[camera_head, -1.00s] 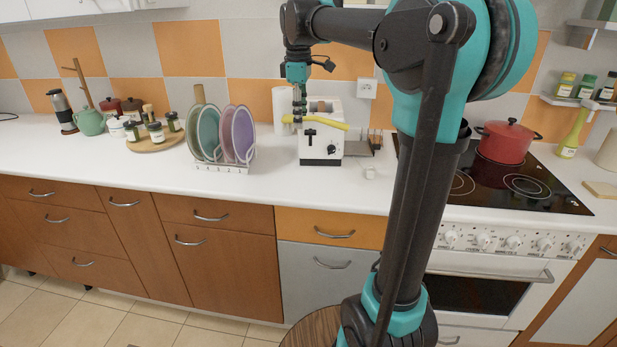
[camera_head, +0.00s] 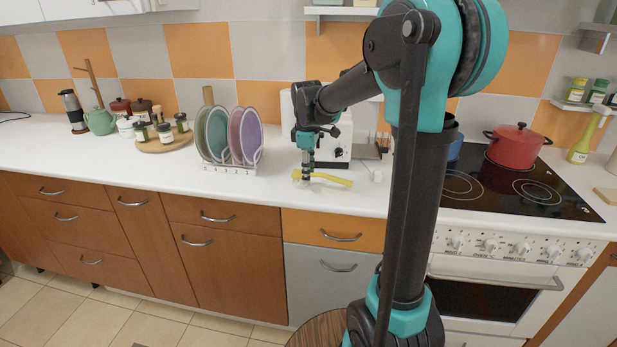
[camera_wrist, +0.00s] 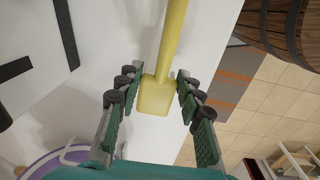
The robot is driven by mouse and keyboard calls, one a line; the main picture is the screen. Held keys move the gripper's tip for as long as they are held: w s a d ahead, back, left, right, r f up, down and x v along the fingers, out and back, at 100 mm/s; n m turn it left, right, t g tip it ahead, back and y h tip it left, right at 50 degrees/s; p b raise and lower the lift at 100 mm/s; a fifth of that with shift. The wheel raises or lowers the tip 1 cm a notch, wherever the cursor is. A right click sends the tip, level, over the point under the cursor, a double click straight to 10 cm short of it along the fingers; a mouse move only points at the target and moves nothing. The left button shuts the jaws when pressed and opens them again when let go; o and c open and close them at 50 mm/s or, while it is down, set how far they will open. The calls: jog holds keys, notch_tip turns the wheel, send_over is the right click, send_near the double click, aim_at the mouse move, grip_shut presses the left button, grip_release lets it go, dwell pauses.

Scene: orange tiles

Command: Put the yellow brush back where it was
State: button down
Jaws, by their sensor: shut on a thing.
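The yellow brush (camera_head: 335,179) is in my gripper (camera_head: 306,174), low over the white counter (camera_head: 275,192) in front of the white toaster. Its long part points right in the head view. Whether it touches the counter I cannot tell. In the wrist view, the brush (camera_wrist: 172,45) runs from the top edge down to a flat yellow end between the two fingers of my gripper (camera_wrist: 161,92). My gripper is shut on it.
A dish rack with plates (camera_head: 228,168) stands to the left. The toaster (camera_head: 338,142) stands behind my gripper. The counter's front strip is clear.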

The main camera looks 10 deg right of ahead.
jog(key=shift+f, duration=0.85)
jog(key=shift+f, duration=0.15)
jog(key=c, duration=1)
grip_release()
notch_tip(320, 180, up, 12)
jog(key=shift+s+a, duration=0.15)
jog(key=shift+s, duration=0.15)
